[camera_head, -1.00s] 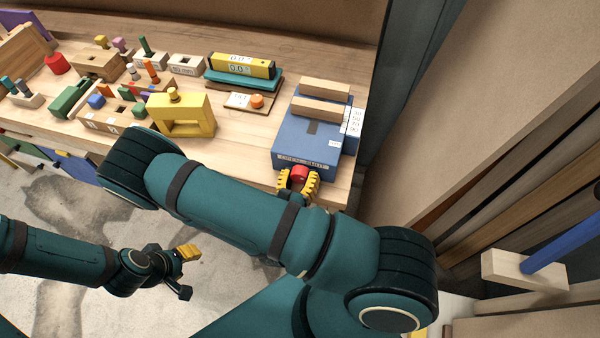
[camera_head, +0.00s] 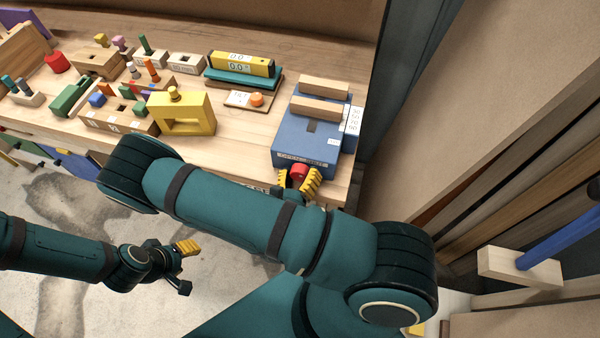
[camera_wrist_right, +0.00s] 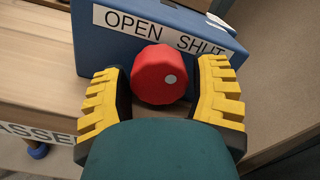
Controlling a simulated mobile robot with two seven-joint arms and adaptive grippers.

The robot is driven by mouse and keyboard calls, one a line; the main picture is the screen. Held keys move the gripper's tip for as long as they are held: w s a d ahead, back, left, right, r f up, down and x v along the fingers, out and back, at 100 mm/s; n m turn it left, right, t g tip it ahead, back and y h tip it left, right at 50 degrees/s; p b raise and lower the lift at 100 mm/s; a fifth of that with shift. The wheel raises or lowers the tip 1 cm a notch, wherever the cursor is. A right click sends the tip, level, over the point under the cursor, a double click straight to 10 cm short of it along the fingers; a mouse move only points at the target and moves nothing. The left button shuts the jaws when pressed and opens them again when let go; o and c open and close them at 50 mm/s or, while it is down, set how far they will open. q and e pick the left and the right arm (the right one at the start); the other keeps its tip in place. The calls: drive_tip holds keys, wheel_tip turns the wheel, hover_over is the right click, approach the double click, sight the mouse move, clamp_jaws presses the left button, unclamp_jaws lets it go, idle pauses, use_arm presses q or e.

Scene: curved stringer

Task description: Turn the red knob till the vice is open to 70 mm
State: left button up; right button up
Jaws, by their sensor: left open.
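The blue vice (camera_head: 300,140) stands at the right end of the bench, with two pale wooden jaws (camera_head: 319,107) apart on top. A number scale (camera_head: 352,122) is on its right side; its reading is too small to tell. The red knob (camera_head: 299,171) is on its front, and in the right wrist view the knob (camera_wrist_right: 158,75) has a white dot towards its right, below an OPEN / SHUT label (camera_wrist_right: 160,30). My right gripper (camera_head: 298,183) is open, its yellow fingers either side of the knob with small gaps. My left gripper (camera_head: 186,268) is open and empty, low in front of the bench.
A yellow block frame (camera_head: 181,128), a yellow display box (camera_head: 242,64) and an orange knob on a plate (camera_head: 256,99) stand left of the vice. Several small blocks fill the bench's left. A tall board and planks stand right.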

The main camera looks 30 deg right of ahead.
drive_tip(key=shift+o, duration=0.7)
